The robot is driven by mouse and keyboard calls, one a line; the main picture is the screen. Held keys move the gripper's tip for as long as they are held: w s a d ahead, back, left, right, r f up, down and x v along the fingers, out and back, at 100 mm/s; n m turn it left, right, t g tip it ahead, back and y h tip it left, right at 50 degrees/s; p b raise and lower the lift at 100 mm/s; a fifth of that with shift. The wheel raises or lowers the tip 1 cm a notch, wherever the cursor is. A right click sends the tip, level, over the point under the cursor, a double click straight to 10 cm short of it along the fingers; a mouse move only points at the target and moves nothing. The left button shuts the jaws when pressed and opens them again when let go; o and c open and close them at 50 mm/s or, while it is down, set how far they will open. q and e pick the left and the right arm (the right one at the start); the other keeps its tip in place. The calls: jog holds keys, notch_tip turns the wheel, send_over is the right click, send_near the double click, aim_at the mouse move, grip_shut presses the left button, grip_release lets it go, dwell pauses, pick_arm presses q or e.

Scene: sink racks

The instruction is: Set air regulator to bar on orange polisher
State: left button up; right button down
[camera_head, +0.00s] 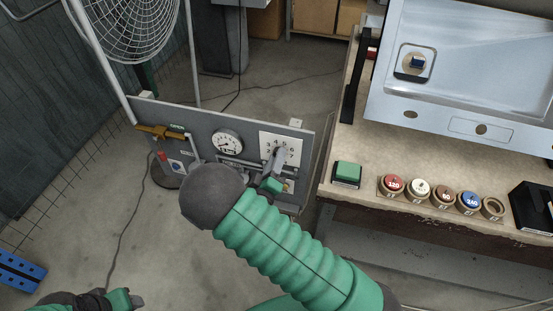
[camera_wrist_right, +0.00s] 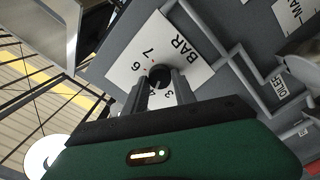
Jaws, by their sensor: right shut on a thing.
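The air regulator is a black knob (camera_wrist_right: 159,74) on a white dial plate (camera_head: 287,142) marked with numbers, on an upright grey panel (camera_head: 188,122). The word BAR and the numbers 6 and 7 read in the right wrist view. My right gripper (camera_head: 277,157) is at the dial, its two fingers shut on the knob, as the right wrist view (camera_wrist_right: 163,86) shows. The fingers hide part of the lower numbers, so the exact setting cannot be read. My left gripper (camera_head: 130,298) hangs low at the bottom left, away from the panel. I cannot identify an orange polisher.
A round pressure gauge (camera_head: 228,142) and a brass-coloured fitting (camera_head: 160,132) are on the panel left of the dial. A fan (camera_head: 128,22) stands behind.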

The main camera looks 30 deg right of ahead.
jog(key=shift+d+f, duration=0.1)
jog(key=shift+f, duration=0.05)
jog(key=shift+s+m, duration=0.1)
jog(key=shift+m, duration=0.4)
jog(key=shift+f+m+b, duration=0.15)
jog(key=shift+m+b, duration=0.7)
jog(key=shift+m, duration=3.05)
jog(key=c, duration=1.2)
grip_release()
jog(key=shift+c, duration=0.2)
jog(key=shift+o, duration=1.1)
jog(key=shift+w+d, duration=0.1)
jog(key=shift+w, duration=0.1)
